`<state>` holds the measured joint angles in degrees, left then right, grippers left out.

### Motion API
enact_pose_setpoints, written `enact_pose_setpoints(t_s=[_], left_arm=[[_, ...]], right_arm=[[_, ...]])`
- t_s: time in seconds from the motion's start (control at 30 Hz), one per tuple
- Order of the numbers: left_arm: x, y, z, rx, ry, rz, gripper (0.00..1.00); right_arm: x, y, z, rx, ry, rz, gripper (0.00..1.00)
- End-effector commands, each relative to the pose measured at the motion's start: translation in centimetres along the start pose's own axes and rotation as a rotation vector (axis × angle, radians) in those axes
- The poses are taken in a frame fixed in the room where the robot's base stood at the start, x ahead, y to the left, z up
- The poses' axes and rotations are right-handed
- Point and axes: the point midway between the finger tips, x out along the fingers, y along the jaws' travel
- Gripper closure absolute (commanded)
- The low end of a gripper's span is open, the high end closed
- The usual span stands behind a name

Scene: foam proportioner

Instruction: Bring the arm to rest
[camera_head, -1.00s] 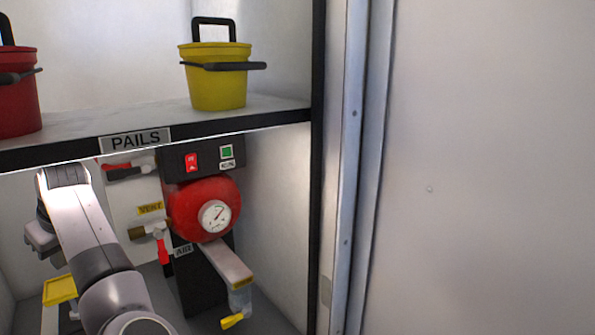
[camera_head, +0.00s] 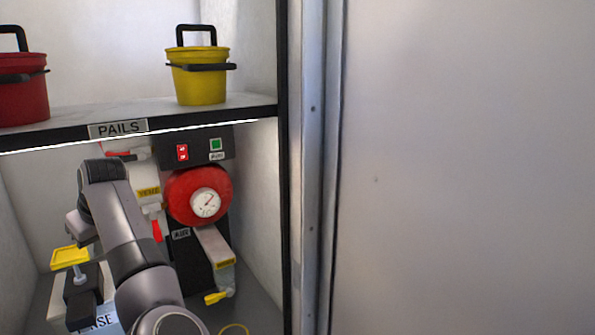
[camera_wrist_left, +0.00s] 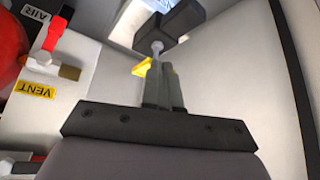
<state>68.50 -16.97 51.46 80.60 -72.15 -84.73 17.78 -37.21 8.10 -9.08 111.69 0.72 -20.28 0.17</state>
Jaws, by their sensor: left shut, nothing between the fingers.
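My left arm (camera_head: 130,235) reaches up from the bottom of the head view into the compartment under the shelf. In the left wrist view my left gripper (camera_wrist_left: 165,70) has its two fingers together with nothing between them. In the head view its fingertips are hard to make out. Beyond the fingers in the wrist view is a dark block with a grey stem (camera_wrist_left: 158,46) and a bit of yellow (camera_wrist_left: 142,67). My right gripper is in neither view.
The shelf (camera_head: 255,106) above holds a red pail (camera_head: 22,95) and a yellow pail (camera_head: 198,80). Behind my arm are a red tank with a gauge (camera_head: 205,203), a yellow-tipped lever (camera_head: 215,297) and a yellow-handled fitting (camera_head: 70,258). A bare pale panel (camera_head: 460,170) fills the right.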

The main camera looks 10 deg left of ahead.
Motion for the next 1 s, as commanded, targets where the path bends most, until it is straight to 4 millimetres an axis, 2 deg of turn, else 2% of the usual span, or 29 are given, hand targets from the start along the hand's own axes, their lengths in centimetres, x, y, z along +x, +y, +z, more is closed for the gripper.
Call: enact_pose_setpoints(t_s=[0.03, 0.33, 0.57, 0.77, 0.87, 1.0], left_arm=[[1.8, -0.7, 0.3, 0.021, 0.033, -0.015, 1.0], [7.3, -2.1, 1.0, 0.18, 0.256, 0.009, 1.0], [10.7, -2.3, 3.8, 0.381, 0.428, 0.082, 1.0], [12.6, -2.0, 8.5, 0.572, 0.53, 0.19, 1.0], [13.4, -2.0, 11.8, 0.671, 0.561, 0.26, 1.0], [14.1, -2.5, 17.4, 0.803, 0.577, 0.379, 1.0]], right_arm=[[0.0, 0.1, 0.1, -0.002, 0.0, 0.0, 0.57], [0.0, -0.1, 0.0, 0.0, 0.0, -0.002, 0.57], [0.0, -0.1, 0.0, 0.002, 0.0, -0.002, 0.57], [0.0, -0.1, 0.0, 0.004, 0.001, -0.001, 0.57], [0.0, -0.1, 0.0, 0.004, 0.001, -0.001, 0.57], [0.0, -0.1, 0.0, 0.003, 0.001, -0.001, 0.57]])
